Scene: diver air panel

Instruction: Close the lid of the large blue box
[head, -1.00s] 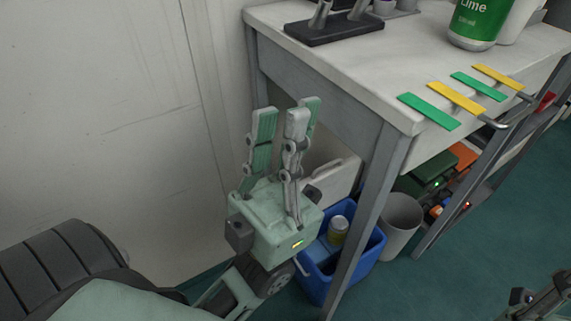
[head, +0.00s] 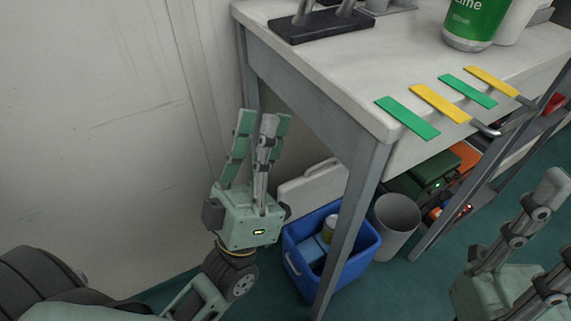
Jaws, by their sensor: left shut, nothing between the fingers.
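The large blue box (head: 353,264) stands on the floor under the table, with its top open. Inside it lie a light blue item (head: 313,249) and a small can or jar (head: 329,229). A whitish panel with a handle, seemingly its raised lid (head: 318,184), stands upright behind it; I cannot see the hinge. My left gripper (head: 262,122) is shut and empty, fingers pointing up, left of the lid and apart from it in the picture. It covers part of the view toward the lid's left end. My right gripper (head: 555,185) is partly cut off at the lower right.
The table (head: 310,110) overhangs the box, and its front leg (head: 349,205) crosses in front of the box. A grey bin (head: 397,213) stands right of it. Coloured-handled levers (head: 407,118) stick out at the table edge. A wall (head: 90,130) closes the left side.

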